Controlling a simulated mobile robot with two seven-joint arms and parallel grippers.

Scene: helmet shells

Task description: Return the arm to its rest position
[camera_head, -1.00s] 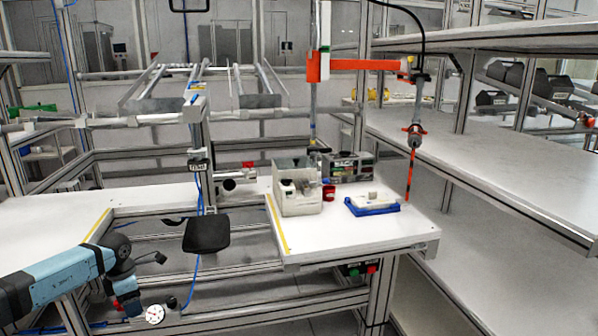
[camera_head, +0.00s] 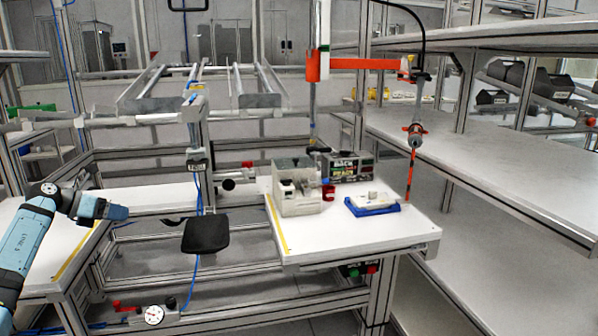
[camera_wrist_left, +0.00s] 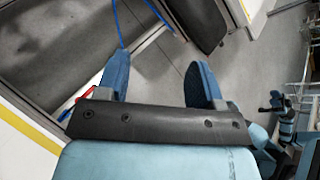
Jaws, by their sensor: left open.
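My left arm, light blue with black joints, rises at the left edge of the head view and bends over to the right. Below the fingers are grey floor and part of a frame. My right gripper is not in view.
The left white table (camera_head: 60,240) has a yellow stripe. A black seat-like pad (camera_head: 206,235) stands right of the gripper. The right workbench (camera_head: 340,238) carries a grey box fixture (camera_head: 297,198) and a blue tray (camera_head: 386,210). A round gauge (camera_head: 153,314) sits low.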

